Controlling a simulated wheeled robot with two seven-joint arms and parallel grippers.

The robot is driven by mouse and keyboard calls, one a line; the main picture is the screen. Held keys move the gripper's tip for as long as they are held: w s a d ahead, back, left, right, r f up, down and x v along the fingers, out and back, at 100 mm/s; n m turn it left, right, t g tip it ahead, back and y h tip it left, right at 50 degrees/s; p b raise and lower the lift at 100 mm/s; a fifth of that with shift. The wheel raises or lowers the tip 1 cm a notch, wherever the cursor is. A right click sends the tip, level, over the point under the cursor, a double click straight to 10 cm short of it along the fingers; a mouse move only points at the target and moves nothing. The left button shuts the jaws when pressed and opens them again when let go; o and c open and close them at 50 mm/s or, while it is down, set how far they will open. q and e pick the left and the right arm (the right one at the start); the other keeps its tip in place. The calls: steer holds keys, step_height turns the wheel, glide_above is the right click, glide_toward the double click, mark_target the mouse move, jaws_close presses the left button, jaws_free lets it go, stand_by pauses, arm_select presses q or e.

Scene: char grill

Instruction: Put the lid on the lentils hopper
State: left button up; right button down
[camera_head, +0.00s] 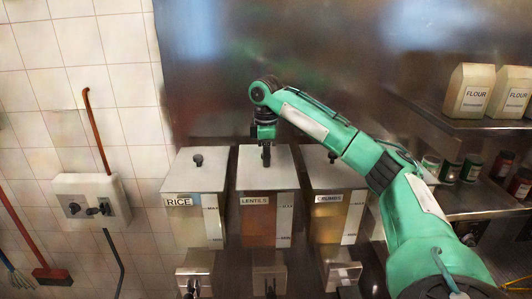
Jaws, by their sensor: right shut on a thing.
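The lentils hopper (256,217) is the middle one of three, with a clear front, a "LENTILS" label and reddish-brown contents. Its pale lid (252,177) is over its top. My right gripper (266,161) is shut on the lid's knob, which is mostly hidden by the fingers. The right arm reaches in from the right and bends down above the hopper. I cannot tell whether the lid sits fully flush on the rim. My left gripper is out of view.
The rice hopper (196,210) stands to the left and the crumbs hopper (337,210) to the right, both lidded with black knobs. Shelves at right hold flour bags (470,92) and jars. A switch box (92,200) and broom are on the tiled wall at left.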

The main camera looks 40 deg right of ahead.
steer(key=c, duration=1.4)
jaws_free()
steer(key=o, duration=0.3)
steer(key=shift+r, duration=0.35)
step_height(320, 180, up, 8)
steer(key=shift+r, duration=0.1)
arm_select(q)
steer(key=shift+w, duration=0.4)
arm_select(e)
steer(key=shift+r, duration=6)
